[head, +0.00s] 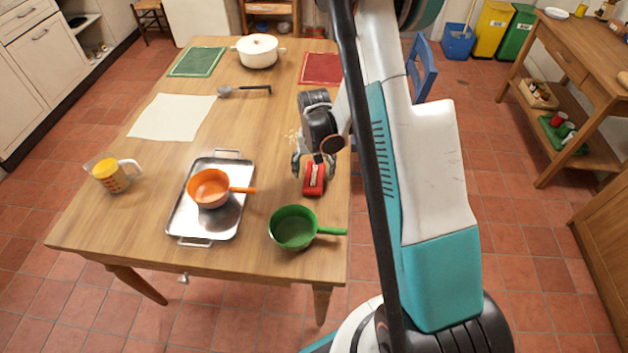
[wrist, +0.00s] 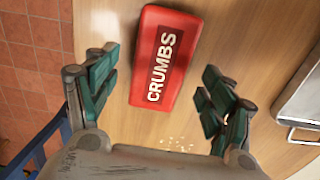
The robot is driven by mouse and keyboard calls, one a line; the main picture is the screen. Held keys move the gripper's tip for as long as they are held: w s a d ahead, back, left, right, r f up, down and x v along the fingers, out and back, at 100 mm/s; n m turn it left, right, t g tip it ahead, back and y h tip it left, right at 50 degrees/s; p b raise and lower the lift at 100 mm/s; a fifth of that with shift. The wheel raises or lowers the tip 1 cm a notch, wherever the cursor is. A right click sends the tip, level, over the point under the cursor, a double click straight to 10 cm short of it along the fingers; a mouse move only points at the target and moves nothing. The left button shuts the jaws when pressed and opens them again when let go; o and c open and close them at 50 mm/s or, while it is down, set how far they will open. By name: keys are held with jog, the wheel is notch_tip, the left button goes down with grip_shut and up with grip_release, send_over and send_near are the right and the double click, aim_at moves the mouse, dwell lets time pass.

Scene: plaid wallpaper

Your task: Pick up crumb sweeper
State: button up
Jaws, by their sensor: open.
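The crumb sweeper is a red block (head: 314,181) with a dark label, lying on the wooden table near its right edge. In the wrist view the crumb sweeper (wrist: 158,58) shows the word CRUMBS and lies slightly tilted. My gripper (head: 314,165) is just above it in the head view. In the wrist view my gripper (wrist: 160,88) is open, with one finger on each side of the sweeper's lower part and gaps between. Nothing is held. I cannot tell the exact height of the fingers above the table.
A green pan (head: 292,229) stands in front of the sweeper. An orange pan (head: 209,190) sits on a metal tray (head: 181,216) to the left. Light crumbs (wrist: 176,144) lie on the table (head: 262,126). A blue chair (head: 424,66) stands beyond the table's right edge.

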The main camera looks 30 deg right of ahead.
aim_at(314, 175)
notch_tip(314, 175, down, 3)
jog(key=shift+b, duration=0.3)
jog(key=shift+r, duration=0.1)
jog(key=c, duration=1.2)
notch_tip(314, 175, up, 20)
jog(key=p, duration=0.5)
jog(key=shift+p, duration=0.4)
